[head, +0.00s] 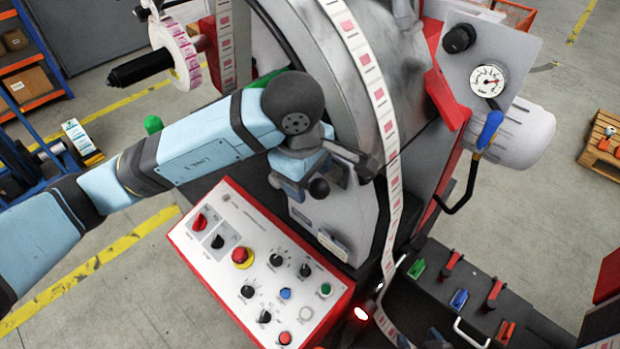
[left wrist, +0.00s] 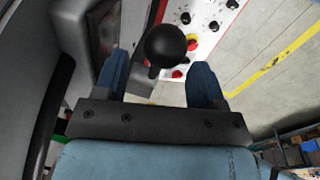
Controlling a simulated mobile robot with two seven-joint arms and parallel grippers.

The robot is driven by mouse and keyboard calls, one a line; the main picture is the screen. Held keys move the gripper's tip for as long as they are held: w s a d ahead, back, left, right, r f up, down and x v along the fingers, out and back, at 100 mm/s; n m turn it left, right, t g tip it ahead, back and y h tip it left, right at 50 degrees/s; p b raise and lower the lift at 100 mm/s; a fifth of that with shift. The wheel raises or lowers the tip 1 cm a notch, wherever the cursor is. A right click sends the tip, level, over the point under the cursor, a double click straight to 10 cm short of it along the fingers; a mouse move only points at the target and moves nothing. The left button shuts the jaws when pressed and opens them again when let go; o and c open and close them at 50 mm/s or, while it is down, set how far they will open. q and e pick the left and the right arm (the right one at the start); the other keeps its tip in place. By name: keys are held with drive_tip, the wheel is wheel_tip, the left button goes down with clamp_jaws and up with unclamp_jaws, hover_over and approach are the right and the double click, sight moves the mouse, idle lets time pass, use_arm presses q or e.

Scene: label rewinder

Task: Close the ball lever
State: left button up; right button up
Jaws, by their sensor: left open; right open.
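The ball lever shows as a black ball (head: 319,188) at the front of the grey machine housing, just above the control panel. In the left wrist view the black ball (left wrist: 165,46) lies ahead of and between my finger ends, with space on both sides. My left gripper (head: 316,182) is open around the ball's position and does not visibly grip it. Its two blue fingers also show in the left wrist view (left wrist: 158,75). The lever's shaft is mostly hidden behind the ball and gripper.
The white control panel (head: 228,262) with a red rim lies just below my left gripper. The label web (head: 384,105) runs down close to its right. A blue-handled lever (head: 489,130) and pressure gauge (head: 487,81) are at the right. Open floor lies left of the panel.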

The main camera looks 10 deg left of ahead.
use_arm(q)
wheel_tip(320, 180, down, 3)
drive_tip(key=shift+w+d+r, duration=0.1)
drive_tip(key=shift+d+r, duration=0.05)
drive_tip(key=shift+w+f, duration=0.1)
drive_tip(key=shift+f, duration=0.15)
